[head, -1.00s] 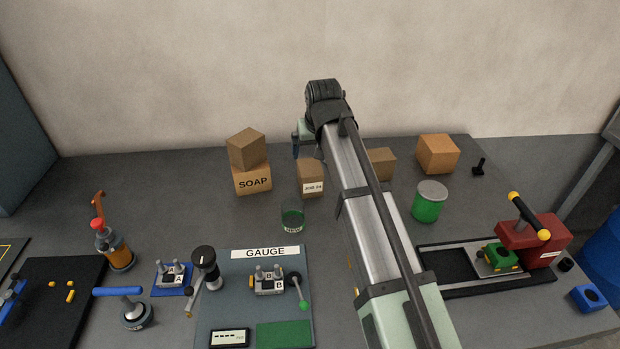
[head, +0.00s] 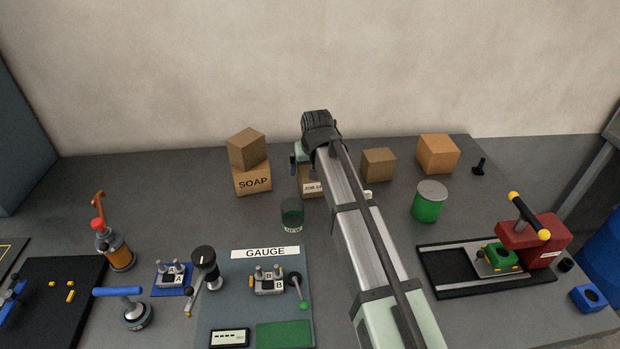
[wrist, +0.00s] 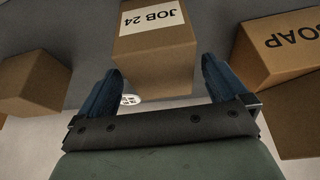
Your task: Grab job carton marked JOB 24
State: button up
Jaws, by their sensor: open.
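The job carton (head: 312,189) is a small brown box with a white label, standing on the bench in the head view, partly hidden behind my arm. In the wrist view the carton (wrist: 158,55) shows its label reading JOB 24, upside down. My gripper (wrist: 158,80) has its two blue fingers spread, one on each side of the carton's near end, with nothing held. A gap shows between each finger and the carton. In the head view my gripper (head: 295,163) is mostly hidden by my wrist.
The SOAP box (head: 253,180) with another box (head: 246,149) on top stands close to the left. A brown box (head: 378,164) stands to the right. A dark green jar (head: 292,213) stands in front of the carton. An orange-brown box (head: 437,153) and green can (head: 429,203) are farther right.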

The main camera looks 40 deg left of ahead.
jog(key=shift+x, duration=1.55)
jog(key=shift+s+a, duration=0.1)
jog(key=shift+c, duration=0.3)
jog(key=c, duration=1.1)
